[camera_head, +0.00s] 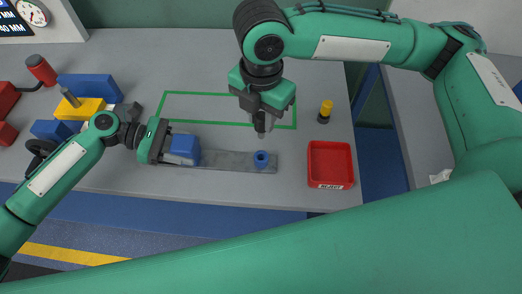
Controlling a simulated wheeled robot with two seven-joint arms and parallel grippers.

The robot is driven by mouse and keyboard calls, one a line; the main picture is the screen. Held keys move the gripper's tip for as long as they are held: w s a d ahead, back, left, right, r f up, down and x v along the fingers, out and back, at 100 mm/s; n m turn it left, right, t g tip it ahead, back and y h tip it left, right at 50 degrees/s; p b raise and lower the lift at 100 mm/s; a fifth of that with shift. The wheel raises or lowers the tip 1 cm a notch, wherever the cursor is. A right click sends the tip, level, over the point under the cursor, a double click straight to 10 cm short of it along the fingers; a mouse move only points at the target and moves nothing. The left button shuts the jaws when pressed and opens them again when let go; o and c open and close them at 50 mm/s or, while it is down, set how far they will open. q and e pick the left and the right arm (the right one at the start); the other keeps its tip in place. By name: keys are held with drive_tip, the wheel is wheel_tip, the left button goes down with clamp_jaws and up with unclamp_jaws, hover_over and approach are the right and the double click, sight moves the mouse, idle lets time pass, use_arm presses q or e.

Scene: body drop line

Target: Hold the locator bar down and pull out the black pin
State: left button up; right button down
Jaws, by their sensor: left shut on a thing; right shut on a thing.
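The grey locator bar (225,160) lies flat on the table, with a blue block (185,148) at its left end and a blue round socket (261,158) near its right end. My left gripper (168,146) is shut on the blue block, its fingers partly hidden. My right gripper (261,112) is shut on a dark pin (261,128), which points down just behind the blue socket in the picture. Most of the pin is hidden by the gripper, and its gap from the socket is hard to judge. The socket's top shows a dark hole.
A yellow and black pin (325,112) stands to the right, behind a red reject tray (331,165). A green outline (205,93) marks the table behind the bar. Blue, yellow and red parts (87,86) crowd the left. The table's front edge is close to the bar.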

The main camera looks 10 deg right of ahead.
use_arm(q)
drive_tip(key=shift+s+f, duration=0.1)
drive_tip(key=shift+f, duration=0.2)
drive_tip(key=o, duration=1.1)
drive_tip(key=shift+o, duration=1.1)
drive_tip(key=shift+r, duration=0.15)
drive_tip(key=v, duration=1.2)
drive_tip(key=shift+a, duration=0.1)
